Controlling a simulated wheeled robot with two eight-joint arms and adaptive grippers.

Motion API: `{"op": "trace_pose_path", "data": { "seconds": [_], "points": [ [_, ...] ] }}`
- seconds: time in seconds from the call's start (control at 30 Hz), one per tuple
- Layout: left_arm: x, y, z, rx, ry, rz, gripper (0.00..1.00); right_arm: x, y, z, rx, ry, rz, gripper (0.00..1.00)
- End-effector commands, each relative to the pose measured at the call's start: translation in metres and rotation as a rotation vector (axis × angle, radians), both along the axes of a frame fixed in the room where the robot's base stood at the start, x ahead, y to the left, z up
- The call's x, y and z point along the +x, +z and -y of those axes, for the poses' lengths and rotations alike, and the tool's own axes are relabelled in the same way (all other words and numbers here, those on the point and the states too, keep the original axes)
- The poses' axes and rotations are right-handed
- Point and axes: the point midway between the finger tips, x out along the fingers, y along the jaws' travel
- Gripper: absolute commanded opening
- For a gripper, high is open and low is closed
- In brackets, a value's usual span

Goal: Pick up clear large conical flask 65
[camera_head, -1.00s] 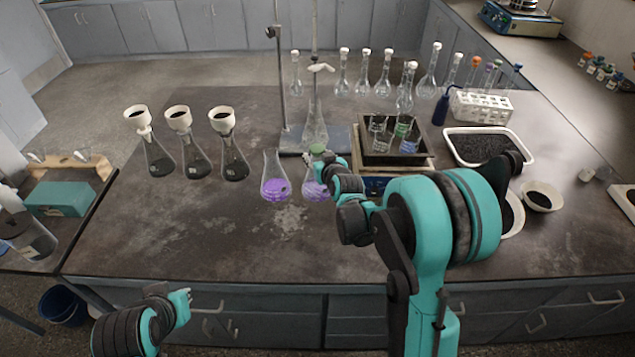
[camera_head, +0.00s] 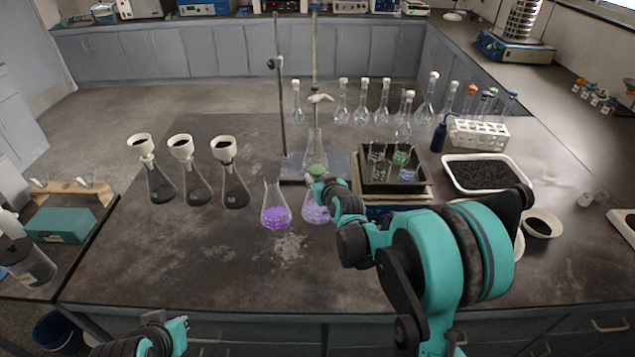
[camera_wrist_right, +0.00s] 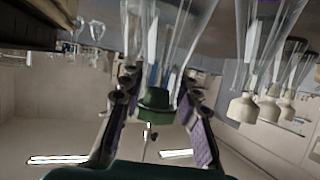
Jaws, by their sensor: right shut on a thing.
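In the right wrist view the picture is upside down; the green stopper (camera_wrist_right: 159,98) lies between the two fingers, which are shut on the flask's neck. I cannot read any number on the flask. My left gripper (camera_head: 180,328) is low at the left, away from the bench objects; its jaws are too small to judge.
A similar purple flask (camera_head: 275,214) stands close on the left. The burette stand (camera_head: 282,110) and another clear conical flask (camera_head: 315,146) are just behind. A dark tray (camera_head: 393,187) is close on the right. Funnel-topped flasks (camera_head: 236,192) stand further left. The front left bench is clear.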

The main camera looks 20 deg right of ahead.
Motion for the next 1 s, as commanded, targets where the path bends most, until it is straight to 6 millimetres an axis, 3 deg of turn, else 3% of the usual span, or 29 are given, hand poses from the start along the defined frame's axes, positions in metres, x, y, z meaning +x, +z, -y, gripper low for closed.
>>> {"op": "trace_pose_path", "data": {
  "seconds": [0.3, 0.73, 1.0],
  "points": [
    [0.0, 0.017, 0.0, 0.0, 0.0, 0.0, 0.0, 0.0, 0.037, 0.0, 0.0, 0.0, 0.001, 0.0],
    [0.0, 0.03, 0.0, 0.0, 0.0, 0.0, 0.0, 0.0, 0.069, 0.0, 0.0, 0.0, 0.001, 0.0],
    [0.0, 0.052, 0.0, 0.0, 0.0, 0.0, 0.0, 0.0, 0.099, 0.0, 0.0, 0.0, 0.002, 0.0]
  ]
}}
